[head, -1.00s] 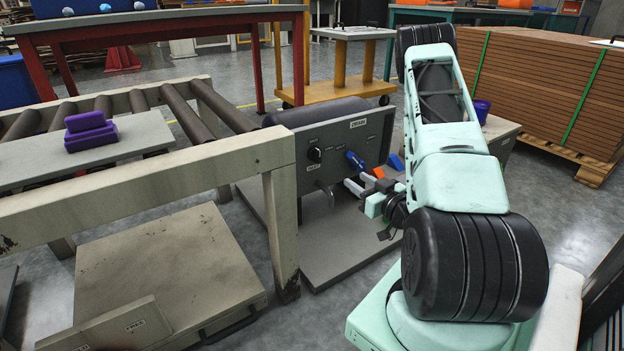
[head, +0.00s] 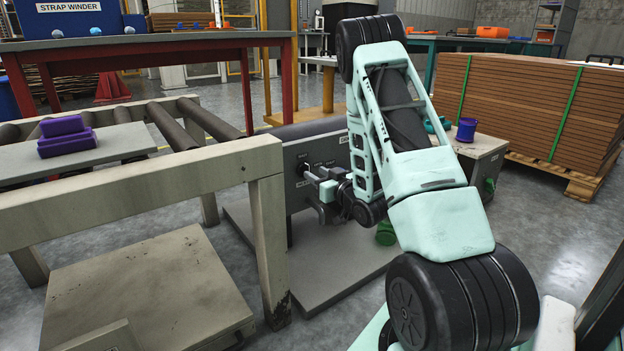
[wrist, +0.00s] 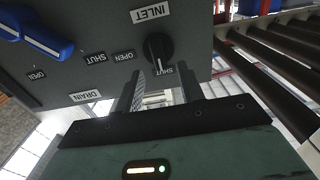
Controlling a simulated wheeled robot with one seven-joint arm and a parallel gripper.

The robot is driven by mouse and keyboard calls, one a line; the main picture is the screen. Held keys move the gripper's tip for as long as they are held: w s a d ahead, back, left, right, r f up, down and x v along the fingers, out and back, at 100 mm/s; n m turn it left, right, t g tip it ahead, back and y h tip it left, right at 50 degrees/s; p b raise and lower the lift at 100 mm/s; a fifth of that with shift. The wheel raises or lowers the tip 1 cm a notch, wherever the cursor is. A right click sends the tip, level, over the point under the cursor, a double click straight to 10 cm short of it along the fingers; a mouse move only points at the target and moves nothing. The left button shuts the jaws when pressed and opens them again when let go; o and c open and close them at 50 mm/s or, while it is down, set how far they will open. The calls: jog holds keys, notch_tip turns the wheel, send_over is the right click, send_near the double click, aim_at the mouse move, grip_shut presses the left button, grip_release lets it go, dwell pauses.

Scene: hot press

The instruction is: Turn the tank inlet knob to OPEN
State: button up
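The inlet knob (wrist: 158,47) is a black round knob on the grey tank panel (wrist: 100,30), under the INLET label in the upside-down wrist view. Its white pointer line is toward the SHUT label (wrist: 163,70), and the OPEN label (wrist: 125,57) is beside it. My gripper (wrist: 157,90) has its two fingers apart with nothing between them. The fingertips are close to the knob, and I cannot tell whether they touch it. In the head view my gripper (head: 309,174) is at the panel and hides part of the knob.
A blue drain handle (wrist: 40,38) is on the same panel. The roller conveyor frame (head: 130,190) stands close at the left, with purple blocks (head: 66,138) on its plate. A purple cup (head: 466,130) stands on a grey box to the right.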

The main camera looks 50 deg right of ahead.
aim_at(309, 169)
jog(key=shift+b+x, duration=0.45)
jog(key=shift+x, duration=1.2)
grip_shut()
